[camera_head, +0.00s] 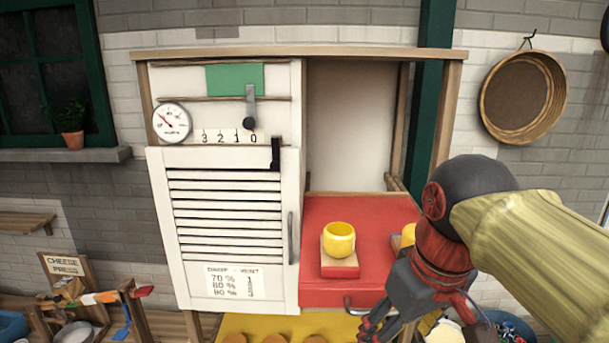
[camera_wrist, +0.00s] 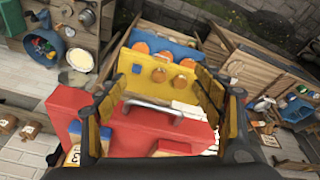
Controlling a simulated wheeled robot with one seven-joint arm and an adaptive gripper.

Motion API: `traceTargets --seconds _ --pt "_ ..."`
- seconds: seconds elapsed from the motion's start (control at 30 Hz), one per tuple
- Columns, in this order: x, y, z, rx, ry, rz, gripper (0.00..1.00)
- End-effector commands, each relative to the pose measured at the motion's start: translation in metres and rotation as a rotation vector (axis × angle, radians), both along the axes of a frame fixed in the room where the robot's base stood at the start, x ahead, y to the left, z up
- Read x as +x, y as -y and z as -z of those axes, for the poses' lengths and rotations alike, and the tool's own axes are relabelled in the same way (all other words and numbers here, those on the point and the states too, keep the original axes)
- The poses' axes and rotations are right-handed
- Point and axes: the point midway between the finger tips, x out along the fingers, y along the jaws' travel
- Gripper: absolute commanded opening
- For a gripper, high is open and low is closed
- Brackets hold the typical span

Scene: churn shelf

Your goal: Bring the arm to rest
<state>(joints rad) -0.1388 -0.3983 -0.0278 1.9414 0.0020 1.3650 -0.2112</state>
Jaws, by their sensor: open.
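My gripper (camera_head: 376,325) is at the lower right in the head view, pointing down in front of the red shelf board (camera_head: 325,220). Its fingers are spread with nothing between them; it also shows in the wrist view (camera_wrist: 160,95). My arm comes in from the right edge and hides part of the red board's right side.
A white cabinet with a slatted door (camera_head: 225,225) stands left of the open bay. Another yellow item (camera_head: 408,235) is partly hidden by my arm. A basket (camera_head: 523,97) hangs at right.

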Motion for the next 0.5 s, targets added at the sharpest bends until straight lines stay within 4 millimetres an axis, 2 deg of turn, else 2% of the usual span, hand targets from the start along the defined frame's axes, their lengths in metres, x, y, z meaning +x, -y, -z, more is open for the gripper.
traceTargets --seconds 0.03,0.2,0.5 --pt "-0.013 0.009 0.018 0.01 0.029 0.047 0.68" --pt "-0.034 0.026 0.068 0.042 0.108 0.166 0.68" --pt "-0.062 0.043 0.129 0.08 0.199 0.3 0.68"
